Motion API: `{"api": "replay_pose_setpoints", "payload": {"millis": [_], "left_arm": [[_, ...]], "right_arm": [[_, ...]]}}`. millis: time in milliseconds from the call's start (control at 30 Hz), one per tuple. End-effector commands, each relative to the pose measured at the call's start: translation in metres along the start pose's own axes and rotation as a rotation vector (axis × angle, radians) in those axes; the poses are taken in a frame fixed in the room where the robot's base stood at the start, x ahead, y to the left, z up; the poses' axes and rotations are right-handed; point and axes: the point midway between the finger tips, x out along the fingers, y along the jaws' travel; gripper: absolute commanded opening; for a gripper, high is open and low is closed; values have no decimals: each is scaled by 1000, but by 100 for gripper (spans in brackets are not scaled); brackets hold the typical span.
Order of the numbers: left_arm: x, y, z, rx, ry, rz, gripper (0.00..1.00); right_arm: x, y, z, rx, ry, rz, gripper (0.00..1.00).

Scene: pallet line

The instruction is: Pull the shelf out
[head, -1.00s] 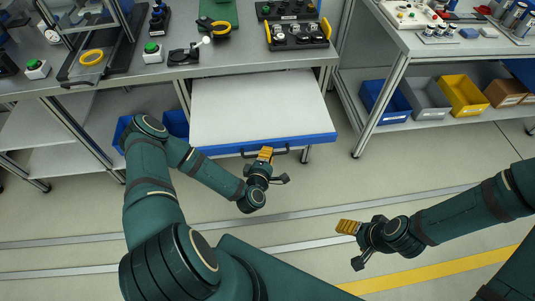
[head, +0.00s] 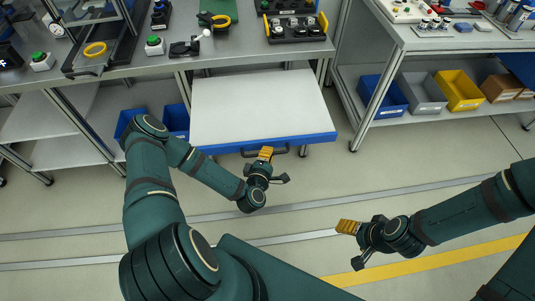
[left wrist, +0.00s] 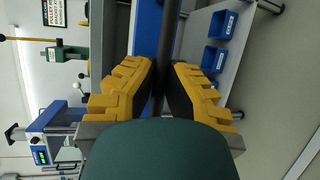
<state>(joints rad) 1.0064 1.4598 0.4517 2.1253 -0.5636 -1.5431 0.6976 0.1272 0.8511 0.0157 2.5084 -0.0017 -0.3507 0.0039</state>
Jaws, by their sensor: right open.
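The shelf (head: 260,105) is a flat white board with a blue front edge (head: 312,139), sticking out from under the grey workbench. A dark bar handle (head: 283,151) is fixed to its front. My left gripper (head: 265,153) is at the handle near its middle. In the left wrist view the yellow fingers of the left gripper (left wrist: 163,85) lie on both sides of the dark handle (left wrist: 169,35), closed on it; the blue edge (left wrist: 146,30) is just beyond. My right gripper (head: 350,245) is open and empty, over the floor, apart from the shelf.
The workbench (head: 230,62) carries green-button boxes, a black fixture and tools. Blue bins (head: 176,120) sit on a lower level left of the shelf. A second bench (head: 430,42) with coloured bins stands at right. The floor (head: 300,180) in front of the shelf is clear.

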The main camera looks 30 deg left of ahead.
Motion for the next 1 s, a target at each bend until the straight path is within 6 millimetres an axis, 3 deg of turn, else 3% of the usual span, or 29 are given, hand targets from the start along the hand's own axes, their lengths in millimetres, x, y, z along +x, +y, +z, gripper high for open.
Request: {"api": "replay_pose_setpoints", "payload": {"millis": [33,67,100,467,800,1000], "left_arm": [[-2,-2,3,-3,-8,-6,27],[-2,-2,3,-3,-8,-6,37],[-1,-1,3,-2,-7,-5,41],[-6,-1,1,-1,-3,-4,41],[-57,-2,2,-2,-4,-6,41],[-74,-1,2,-2,-5,-5,41]], "right_arm": [[0,0,0,0,0,0,70],[0,0,0,0,0,0,70],[0,0,0,0,0,0,70],[0,0,0,0,0,0,70],[0,0,0,0,0,0,70],[0,0,0,0,0,0,70]]}}
